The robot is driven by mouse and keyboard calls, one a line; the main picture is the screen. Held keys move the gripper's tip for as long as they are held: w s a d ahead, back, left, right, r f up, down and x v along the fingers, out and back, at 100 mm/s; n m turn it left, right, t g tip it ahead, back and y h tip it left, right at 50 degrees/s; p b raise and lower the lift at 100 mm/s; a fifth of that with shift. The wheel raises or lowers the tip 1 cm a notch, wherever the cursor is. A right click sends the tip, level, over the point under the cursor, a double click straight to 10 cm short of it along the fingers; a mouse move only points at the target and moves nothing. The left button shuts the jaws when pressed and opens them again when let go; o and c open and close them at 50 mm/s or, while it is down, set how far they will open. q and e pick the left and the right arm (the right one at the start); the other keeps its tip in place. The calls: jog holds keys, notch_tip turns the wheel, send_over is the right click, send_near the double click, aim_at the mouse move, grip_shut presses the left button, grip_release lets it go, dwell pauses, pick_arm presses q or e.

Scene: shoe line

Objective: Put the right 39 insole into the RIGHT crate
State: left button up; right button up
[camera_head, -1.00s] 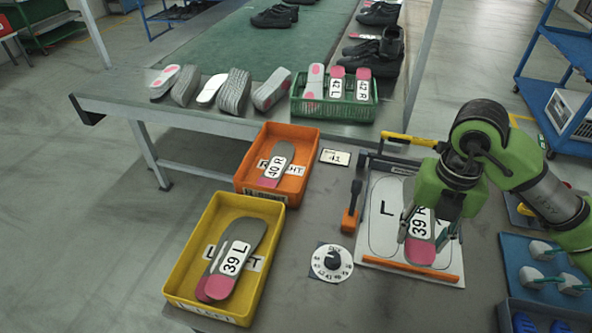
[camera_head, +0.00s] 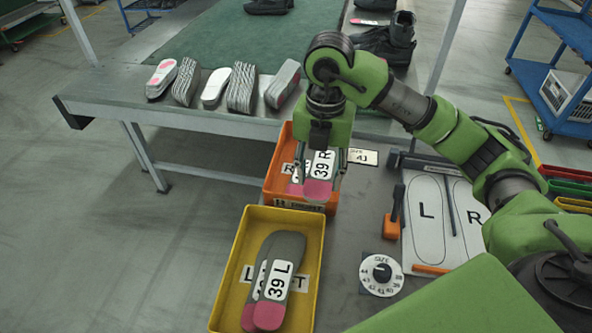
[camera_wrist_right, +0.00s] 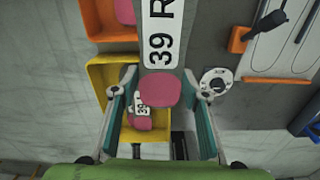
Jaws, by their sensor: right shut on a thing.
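My right gripper (camera_head: 319,172) is shut on the right 39 insole (camera_head: 320,165), grey with a pink heel and a "39 R" label. It holds the insole over the near part of the orange RIGHT crate (camera_head: 272,193). In the right wrist view the insole (camera_wrist_right: 160,89) lies between the fingers (camera_wrist_right: 165,110), with the orange crate (camera_wrist_right: 106,36) beyond it to the left. Inside the orange crate another insole (camera_head: 294,188) is partly hidden by the held one. My left gripper is in neither view.
The yellow crate (camera_head: 236,230) with a "39 L" insole (camera_head: 275,275) stands nearer. Several insoles and soles line the back bench (camera_head: 190,122).

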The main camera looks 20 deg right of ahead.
aim_at(314, 161)
jog(key=w+f, duration=0.1)
jog(key=w, duration=0.1)
jog(key=w+d+f, duration=0.1)
jog(key=w, duration=0.1)
jog(key=w+d+f, duration=0.1)
jog(key=w, duration=0.1)
jog(key=shift+w, duration=0.1)
jog(key=w+f, duration=0.2)
jog(key=w+d+f, duration=0.1)
jog(key=f, duration=0.1)
jog(key=shift+w+f+p, duration=0.35)
jog(key=shift+f, duration=0.05)
jog(key=shift+w+d+f, duration=0.1)
jog(key=shift+w+f, duration=0.2)
jog(key=shift+f, duration=0.15)
notch_tip(314, 161, down, 3)
jog(key=shift+p, duration=0.5)
jog(key=shift+f+b, duration=0.45)
jog(key=shift+f, duration=0.2)
jog(key=o, duration=1)
